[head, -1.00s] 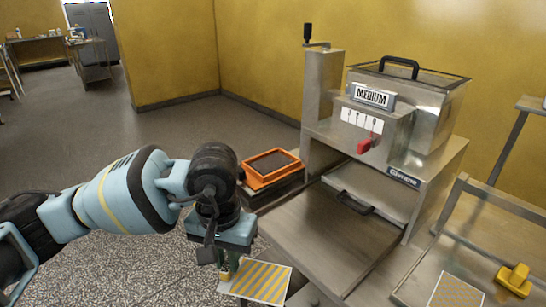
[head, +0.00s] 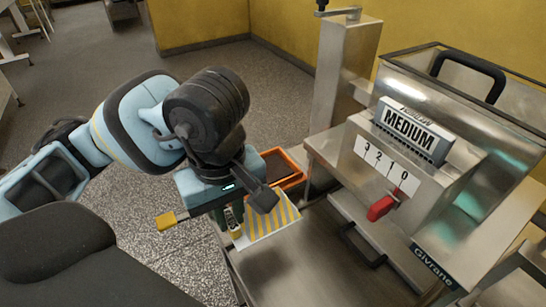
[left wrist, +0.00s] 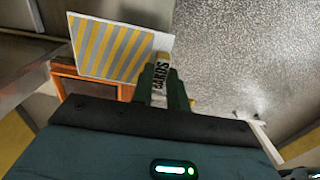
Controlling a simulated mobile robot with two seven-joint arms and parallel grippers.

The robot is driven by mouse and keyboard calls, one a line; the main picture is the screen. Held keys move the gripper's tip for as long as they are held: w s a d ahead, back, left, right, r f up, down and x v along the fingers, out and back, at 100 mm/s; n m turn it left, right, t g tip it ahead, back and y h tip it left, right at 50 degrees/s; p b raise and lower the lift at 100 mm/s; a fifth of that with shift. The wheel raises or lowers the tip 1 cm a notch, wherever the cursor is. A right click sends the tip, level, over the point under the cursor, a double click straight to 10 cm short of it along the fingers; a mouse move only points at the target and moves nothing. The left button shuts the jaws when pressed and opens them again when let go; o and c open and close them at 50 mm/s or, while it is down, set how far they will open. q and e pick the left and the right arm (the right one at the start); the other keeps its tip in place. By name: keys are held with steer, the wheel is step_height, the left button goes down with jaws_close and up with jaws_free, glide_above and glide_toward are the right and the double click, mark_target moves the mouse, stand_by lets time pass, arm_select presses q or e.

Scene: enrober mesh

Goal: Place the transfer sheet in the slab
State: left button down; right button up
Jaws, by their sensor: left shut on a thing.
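The transfer sheet (head: 270,222) is a white sheet with yellow diagonal stripes. My left gripper (head: 235,220) is shut on its near edge and holds it out flat, a little tilted. The sheet also shows in the left wrist view (left wrist: 112,48), beside the green fingers (left wrist: 163,88) with a lettered white tag between them. The slab (head: 280,168) is dark and sits in an orange frame (head: 294,157) just behind my gripper in the head view. The sheet and gripper partly hide the frame. My right gripper is out of view.
A steel machine with a "MEDIUM" sign (head: 413,127) and a red lever (head: 382,207) stands at right. Its steel bed (head: 310,265) is bare in front. A steel post (head: 343,80) rises behind the frame. Speckled floor (head: 150,260) is open at left.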

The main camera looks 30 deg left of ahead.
arm_select(q)
steer(key=shift+s, duration=0.1)
steer(key=shift+w+a, duration=0.15)
steer(key=shift+w, duration=0.05)
steer(key=shift+w+a+f, duration=0.2)
steer(key=shift+w+a, duration=0.95)
steer(key=shift+w, duration=1.1)
steer(key=shift+w+a+f, duration=0.25)
steer(key=shift+w+a, duration=0.85)
steer(key=shift+w, duration=1.15)
steer(key=shift+w+a+f, duration=0.2)
steer(key=shift+w+a, duration=0.95)
steer(key=shift+w, duration=1.1)
steer(key=shift+w+a+f, duration=0.1)
steer(key=shift+f, duration=0.2)
step_height(320, 180, down, 2)
steer(key=shift+f+p, duration=0.2)
steer(key=shift+p, duration=0.15)
steer(key=shift+f, duration=0.45)
steer(key=c, duration=1.4)
jaws_free()
steer(key=shift+r, duration=3.9)
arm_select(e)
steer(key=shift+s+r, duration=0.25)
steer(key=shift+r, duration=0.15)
